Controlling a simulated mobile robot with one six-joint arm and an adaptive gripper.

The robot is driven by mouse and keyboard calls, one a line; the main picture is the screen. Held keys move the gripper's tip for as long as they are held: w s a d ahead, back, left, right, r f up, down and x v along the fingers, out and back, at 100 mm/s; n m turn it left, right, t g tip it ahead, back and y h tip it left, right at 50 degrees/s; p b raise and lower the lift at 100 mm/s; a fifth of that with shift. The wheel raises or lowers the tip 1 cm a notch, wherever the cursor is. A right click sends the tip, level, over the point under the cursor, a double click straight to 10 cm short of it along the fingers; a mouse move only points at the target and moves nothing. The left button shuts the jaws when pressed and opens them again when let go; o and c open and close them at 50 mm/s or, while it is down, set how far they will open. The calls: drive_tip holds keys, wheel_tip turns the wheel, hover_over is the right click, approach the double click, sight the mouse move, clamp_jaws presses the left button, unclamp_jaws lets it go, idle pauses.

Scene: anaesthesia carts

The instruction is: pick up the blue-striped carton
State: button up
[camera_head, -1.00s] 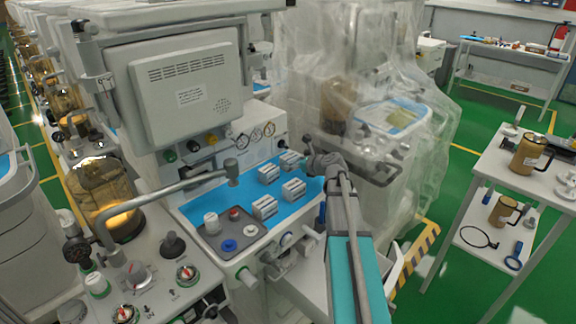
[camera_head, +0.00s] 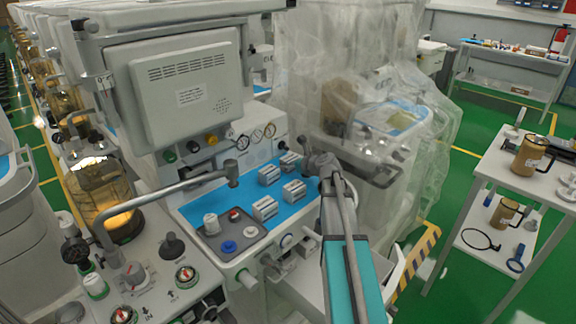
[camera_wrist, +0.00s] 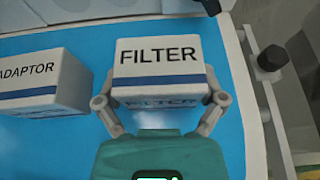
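A white carton marked FILTER (camera_wrist: 158,62) with a blue stripe stands upright on the blue mat (camera_wrist: 222,45) in the wrist view. In the head view it seems to be the rear carton (camera_head: 289,160), beside my gripper (camera_head: 312,160). In the wrist view, my gripper (camera_wrist: 161,101) is open, with one finger at each side of the carton's near end. Small gaps seem to show between the fingers and the carton's sides. A carton marked ADAPTOR (camera_wrist: 42,82), with a dark blue stripe, stands to the left.
Other white cartons (camera_head: 265,208) stand on the mat nearby. A grey tray (camera_head: 240,247) with small parts lies in front. A rail with a black knob (camera_wrist: 271,60) runs along the right edge. A plastic-covered machine (camera_head: 400,170) stands to the right.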

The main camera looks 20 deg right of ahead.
drive_tip(key=c, duration=0.5)
drive_tip(key=shift+o, duration=0.2)
drive_tip(key=shift+r, duration=0.1)
drive_tip(key=shift+r+p, duration=0.95)
drive_tip(key=shift+p, duration=0.1)
drive_tip(key=s+d+r+p, duration=0.5)
drive_tip(key=s+r+p, duration=0.6)
drive_tip(key=s, duration=0.2)
drive_tip(key=shift+d, duration=0.15)
